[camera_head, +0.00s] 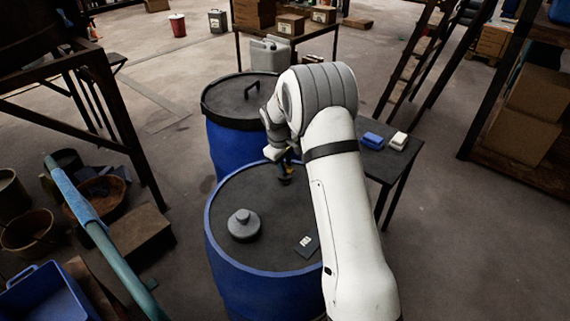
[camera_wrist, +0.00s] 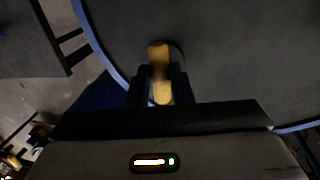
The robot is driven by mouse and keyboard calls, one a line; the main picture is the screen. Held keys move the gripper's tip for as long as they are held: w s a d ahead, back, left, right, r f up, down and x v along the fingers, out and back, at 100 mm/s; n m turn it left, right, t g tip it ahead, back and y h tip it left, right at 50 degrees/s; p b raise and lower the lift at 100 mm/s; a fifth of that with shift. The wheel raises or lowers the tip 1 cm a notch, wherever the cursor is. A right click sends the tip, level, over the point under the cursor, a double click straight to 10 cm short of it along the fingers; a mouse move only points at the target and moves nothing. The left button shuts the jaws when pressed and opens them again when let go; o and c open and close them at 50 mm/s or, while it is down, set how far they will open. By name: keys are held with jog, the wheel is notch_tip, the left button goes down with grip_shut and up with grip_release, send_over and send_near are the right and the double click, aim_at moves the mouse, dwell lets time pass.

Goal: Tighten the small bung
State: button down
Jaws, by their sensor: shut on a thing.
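The small bung (camera_head: 286,176) sits on the dark lid of the near blue drum (camera_head: 262,273), toward its far right side. A yellow handle-like piece rises above it, and in the wrist view this yellow grip (camera_wrist: 160,72) lies between two dark fingers. My gripper (camera_head: 289,156) points down over the bung and is shut on the yellow grip; it also shows in the wrist view (camera_wrist: 160,88). The lower part of the bung is mostly hidden in the wrist view. I cannot tell how far it is screwed in.
A larger grey bung (camera_head: 243,226) and a small label (camera_head: 306,244) are on the same lid. A second blue drum (camera_head: 233,150) with a black rim stands behind. A dark side table (camera_head: 395,165) holds a blue and a white block. A teal pipe (camera_head: 105,240) runs at left.

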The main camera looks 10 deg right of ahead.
jog(key=m+b, duration=0.1)
jog(key=m, duration=0.3)
jog(key=shift+w+a+g+b, duration=0.1)
jog(key=shift+a+g+b, duration=0.05)
jog(key=shift+g+b, duration=0.25)
jog(key=m, duration=0.4)
jog(key=shift+w+a+m+g+b, duration=0.1)
jog(key=shift+m+g+b, duration=0.3)
jog(key=m, duration=0.4)
jog(key=shift+w+g, duration=0.1)
jog(key=shift+g, duration=0.3)
jog(key=m, duration=0.4)
jog(key=shift+w+r+m+g, duration=0.1)
jog(key=shift+w+m+g, duration=0.05)
jog(key=shift+m+g, duration=0.15)
jog(key=shift+a, duration=0.1)
jog(key=c, duration=1.3)
grip_release()
